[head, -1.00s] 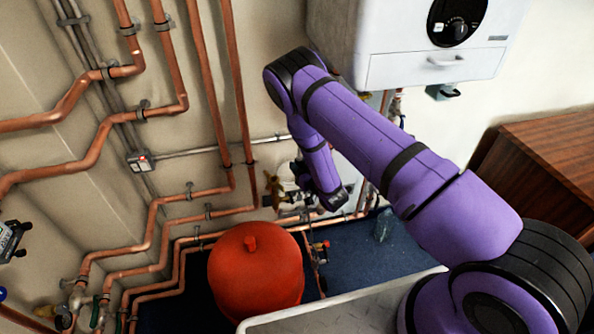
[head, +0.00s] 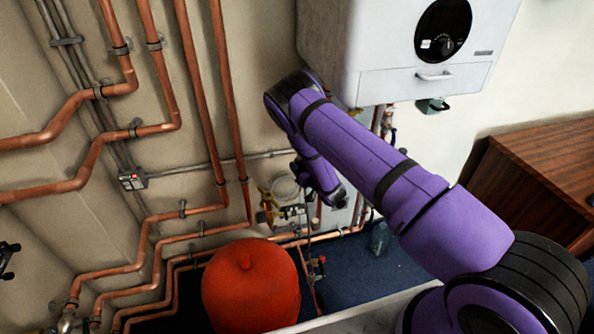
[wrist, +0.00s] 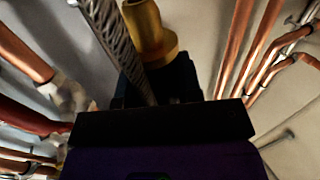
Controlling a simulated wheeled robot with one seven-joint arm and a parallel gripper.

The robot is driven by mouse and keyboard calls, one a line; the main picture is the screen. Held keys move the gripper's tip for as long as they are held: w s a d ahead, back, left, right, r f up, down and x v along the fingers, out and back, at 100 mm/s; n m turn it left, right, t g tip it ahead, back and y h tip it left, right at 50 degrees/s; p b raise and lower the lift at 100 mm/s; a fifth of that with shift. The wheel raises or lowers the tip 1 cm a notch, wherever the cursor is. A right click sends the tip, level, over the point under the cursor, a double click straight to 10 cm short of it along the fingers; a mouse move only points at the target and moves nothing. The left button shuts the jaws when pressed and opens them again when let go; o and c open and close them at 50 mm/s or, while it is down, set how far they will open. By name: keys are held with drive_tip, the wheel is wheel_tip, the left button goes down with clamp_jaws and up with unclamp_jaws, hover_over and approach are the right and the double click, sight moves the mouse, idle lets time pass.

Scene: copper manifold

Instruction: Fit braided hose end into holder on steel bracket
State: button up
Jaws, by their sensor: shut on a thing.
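In the wrist view my gripper (wrist: 158,90) is shut on the braided hose end, a brass fitting (wrist: 150,35) that rises from between the dark fingers. A grey braided hose (wrist: 118,48) runs from the top left down beside the brass fitting to the fingers; where it joins is hidden. In the head view my gripper is small and dark at the end of the purple arm, beside the wall below the white boiler, and its jaws cannot be made out. I cannot clearly tell the steel bracket or its holder in either view.
The white boiler (head: 395,50) hangs above my arm. A red tank (head: 250,288) stands below. Brass valve parts (head: 268,203) sit left of my wrist. Copper pipes (head: 205,100) cover the wall at left. A wooden cabinet (head: 540,180) stands at right.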

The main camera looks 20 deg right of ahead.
drive_tip(key=shift+w+d+f, duration=0.15)
drive_tip(key=shift+w+f, duration=0.05)
drive_tip(key=shift+f, duration=0.8)
wheel_tip(320, 180, down, 28)
idle(1.6)
idle(0.4)
